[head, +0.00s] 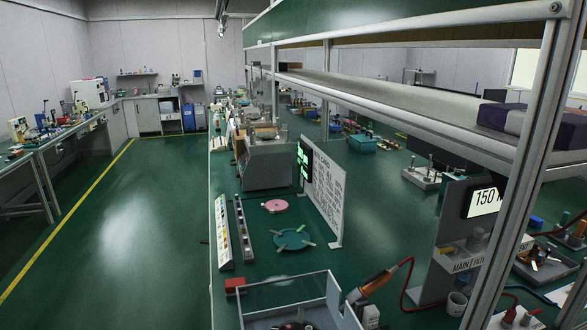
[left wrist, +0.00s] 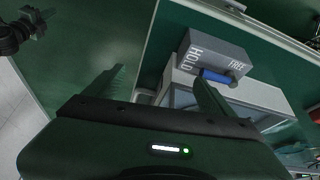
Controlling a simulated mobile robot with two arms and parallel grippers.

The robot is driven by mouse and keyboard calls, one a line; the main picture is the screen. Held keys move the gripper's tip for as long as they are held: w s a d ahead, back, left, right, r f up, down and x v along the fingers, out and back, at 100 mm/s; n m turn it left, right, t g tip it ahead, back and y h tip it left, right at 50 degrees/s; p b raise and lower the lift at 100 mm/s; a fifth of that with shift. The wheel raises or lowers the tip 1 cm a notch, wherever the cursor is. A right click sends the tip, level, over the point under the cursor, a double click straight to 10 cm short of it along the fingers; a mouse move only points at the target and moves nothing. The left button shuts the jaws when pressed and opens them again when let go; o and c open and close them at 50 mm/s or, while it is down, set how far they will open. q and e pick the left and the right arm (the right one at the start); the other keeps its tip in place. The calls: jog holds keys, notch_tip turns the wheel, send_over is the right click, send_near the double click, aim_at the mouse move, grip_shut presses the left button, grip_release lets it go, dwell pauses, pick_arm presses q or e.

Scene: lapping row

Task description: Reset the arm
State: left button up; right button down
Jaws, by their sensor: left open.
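My left gripper (left wrist: 158,76) is open in the left wrist view, with nothing seen between its two dark fingers. A grey block (left wrist: 212,50) marked HOLD and FREE lies beyond the right finger. A blue bar (left wrist: 218,77) with a grey end lies along the block's lower edge, its right end below the word FREE. The right finger overlaps the block's near side in the picture; I cannot tell whether they touch. Neither gripper can be made out in the head view. My right gripper does not show clearly in either view.
In the head view, a clear-walled box (head: 333,292) stands at the bench's near end. A pink disc (head: 275,206), a teal disc (head: 292,239) and a white panel (head: 324,190) stand behind it. A metal shelf (head: 400,104) overhangs the right. The green floor (head: 130,230) at left is clear.

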pick_arm(q)
jog(key=s+a+f+n+t+y, duration=0.1)
jog(key=s+a+n+y, duration=0.1)
jog(key=s+a+n, duration=0.55)
jog(key=s+a+f+n+t+y, duration=0.15)
jog(key=s+n, duration=0.25)
jog(key=s, duration=0.6)
notch_tip(320, 180, down, 28)
jog(key=s+r+g, duration=0.1)
jog(key=s+g, duration=0.1)
jog(key=s, duration=0.1)
jog(key=s+a+f+g+y, duration=0.1)
jog(key=s+a+f, duration=0.2)
jog(key=s+f, duration=1.1)
jog(key=shift+s+a+f+m, duration=0.2)
jog(key=shift+s+f+m, duration=0.25)
jog(key=shift+s, duration=0.25)
jog(key=shift+g, duration=0.25)
